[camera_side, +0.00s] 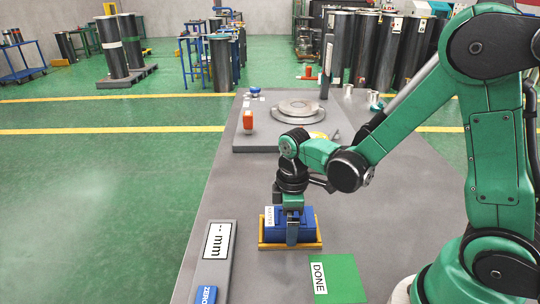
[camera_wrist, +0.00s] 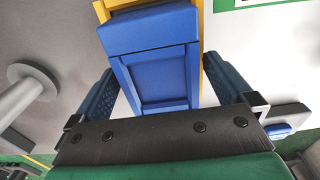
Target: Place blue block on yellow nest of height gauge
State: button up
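A blue block (camera_side: 272,229) with a small white label sits in a yellow nest (camera_side: 262,246) on the grey table, in the middle of the side view. The block also fills the centre of the wrist view (camera_wrist: 150,75), with the yellow nest (camera_wrist: 205,10) showing behind its far end. My gripper (camera_side: 292,238) is down over the block, with a finger in front of its near face. In the wrist view my gripper's fingers (camera_wrist: 157,65) stand on both sides of the block. Slim pale gaps show nearer the palm. Contact at the fingertips cannot be made out.
A grey display bar (camera_side: 220,252) reads "-- mm" and has a blue ZERO button (camera_side: 207,295).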

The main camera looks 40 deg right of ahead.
jog(key=shift+r, duration=0.1)
jog(key=shift+r, duration=2.7)
notch_tip(320, 180, up, 6)
jog(key=s+m+t, duration=0.2)
jog(key=m+t, duration=0.5)
jog(key=m, duration=0.2)
jog(key=shift+s+r, duration=0.25)
jog(key=shift+s, duration=0.05)
